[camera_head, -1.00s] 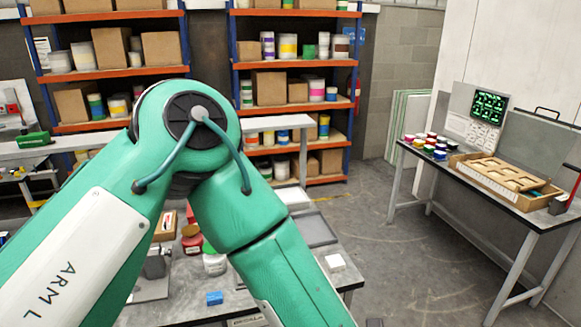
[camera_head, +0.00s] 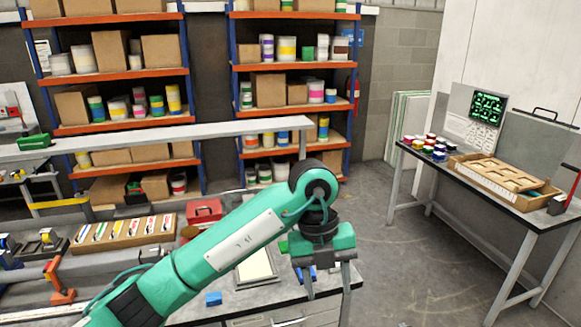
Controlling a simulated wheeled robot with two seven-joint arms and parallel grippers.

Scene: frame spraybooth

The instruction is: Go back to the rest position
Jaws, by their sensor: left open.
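My left arm (camera_head: 225,250) comes in from the lower left and reaches across the near workbench. My left gripper (camera_head: 328,283) points down at the right end of that bench. Its two fingers are apart and I see nothing held between them. My right gripper is not in view.
The near workbench (camera_head: 190,312) carries a wooden tray (camera_head: 105,235), a red box (camera_head: 204,210) and a small blue block (camera_head: 214,299). Shelves (camera_head: 120,73) stand behind. A second table (camera_head: 520,217) with paint pots and a wooden frame stands right. The floor (camera_head: 400,250) between is clear.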

